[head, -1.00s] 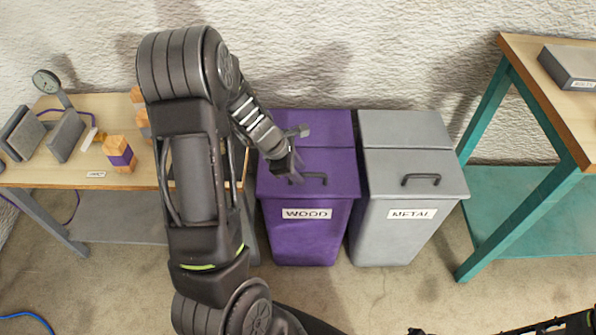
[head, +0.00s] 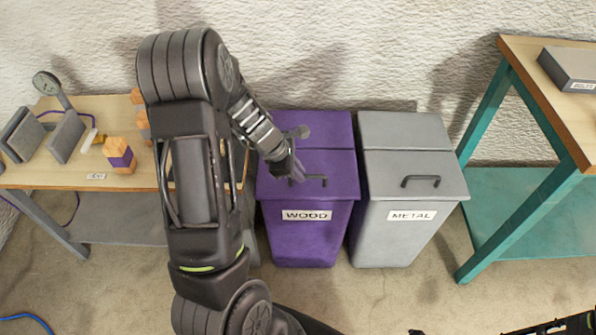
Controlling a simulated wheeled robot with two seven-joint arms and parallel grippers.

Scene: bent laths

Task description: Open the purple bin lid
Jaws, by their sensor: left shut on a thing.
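The purple bin (head: 302,235) labelled WOOD stands on the floor against the wall, left of the grey bin. Its purple lid (head: 335,163) lies flat and closed, with a dark bar handle (head: 318,181) near the front edge. My left gripper (head: 297,178) reaches down from the left over the lid and is shut on the handle's left end. The arm hides the lid's left part. My right gripper is not seen; only a bit of dark arm shows at the bottom right.
A grey bin (head: 400,235) labelled METAL stands close on the right, lid closed. A wooden table (head: 60,177) with parts is at the left. A teal-legged workbench (head: 540,90) is at the right. The floor in front of the bins is clear.

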